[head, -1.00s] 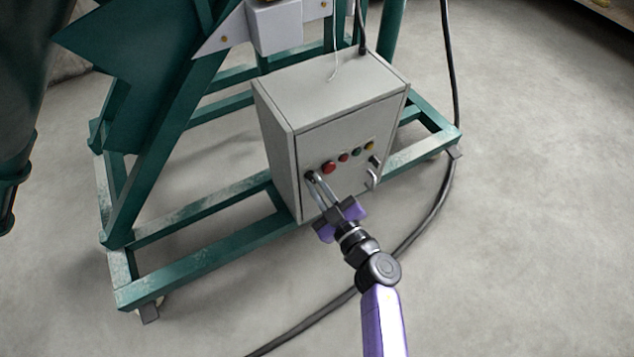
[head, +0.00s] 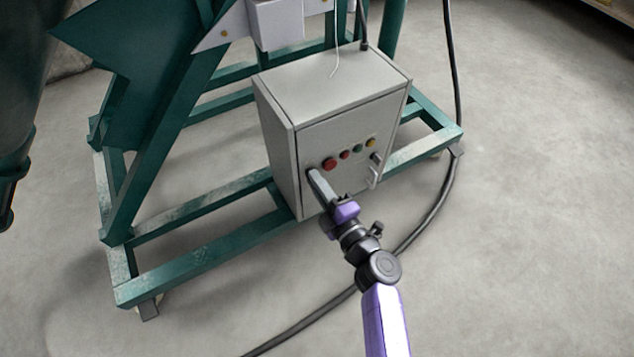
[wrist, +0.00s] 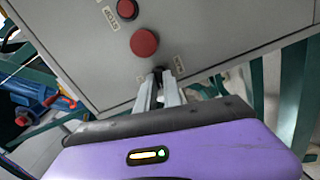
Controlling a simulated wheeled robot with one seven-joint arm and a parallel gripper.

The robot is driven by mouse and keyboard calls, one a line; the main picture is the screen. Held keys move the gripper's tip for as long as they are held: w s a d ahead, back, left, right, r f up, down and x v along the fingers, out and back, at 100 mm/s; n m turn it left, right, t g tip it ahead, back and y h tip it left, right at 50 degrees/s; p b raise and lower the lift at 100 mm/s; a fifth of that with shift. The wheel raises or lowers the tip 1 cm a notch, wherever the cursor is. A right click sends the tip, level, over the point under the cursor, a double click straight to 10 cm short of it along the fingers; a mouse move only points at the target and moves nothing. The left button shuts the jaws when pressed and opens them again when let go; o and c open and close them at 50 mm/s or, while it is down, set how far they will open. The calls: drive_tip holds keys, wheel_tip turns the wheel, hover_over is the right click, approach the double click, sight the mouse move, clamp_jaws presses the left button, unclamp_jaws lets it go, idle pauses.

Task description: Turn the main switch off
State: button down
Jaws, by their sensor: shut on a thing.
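The main switch (wrist: 157,75) is a small dark knob on the front of the grey control box (head: 345,125), at the left end of the row of buttons. In the wrist view it sits below the large red button (wrist: 144,43), beside a small label. My gripper (head: 313,176) reaches the box front, with its fingertips at the switch. In the wrist view the two grey fingers (wrist: 158,80) are closed around the dark knob. The fingers hide most of the switch, so its pointing direction cannot be told.
The large red button (head: 330,164) is close to my fingertips, with smaller red, green and yellow buttons to its right. A handle (head: 374,171) is at the door's right edge. The green frame (head: 190,262) surrounds the box. A black cable (head: 425,222) lies on the floor.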

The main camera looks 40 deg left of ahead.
drive_tip(key=shift+s+f+n, duration=0.1)
drive_tip(key=shift+n, duration=1)
drive_tip(key=c, duration=1.5)
unclamp_jaws()
drive_tip(key=shift+p+v, duration=1.7)
drive_tip(key=shift+v, duration=2.25)
